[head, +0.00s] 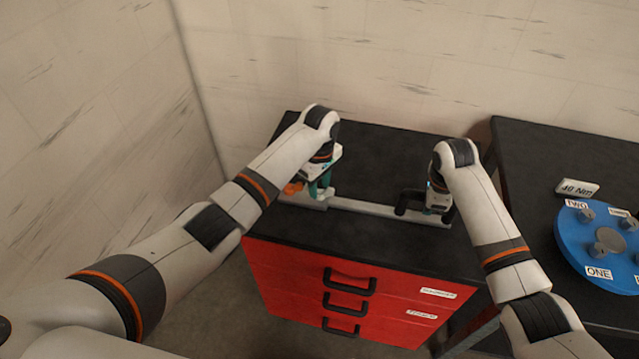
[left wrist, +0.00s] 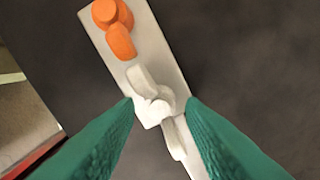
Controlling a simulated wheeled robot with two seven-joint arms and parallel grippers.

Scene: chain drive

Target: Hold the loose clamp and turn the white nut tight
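The white nut (left wrist: 157,108), a winged piece, sits on a pale grey plate (left wrist: 158,55) in the left wrist view. My left gripper (left wrist: 160,103) has green fingers, spread one on each side of the white nut. A gap shows between the nut and the right finger; contact at the left finger is unclear. In the head view my left gripper (head: 320,191) is at the left end of a grey rail (head: 360,205). My right gripper (head: 434,207) is at the rail's right end, beside a black part (head: 407,200). Its fingers and the loose clamp cannot be made out clearly.
An orange knob (left wrist: 115,28) is on the plate above the white nut; it also shows in the head view (head: 292,188). The rail lies on a black top over red drawers (head: 310,285). A blue disc (head: 580,245) is on the right table. The back of the black top is clear.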

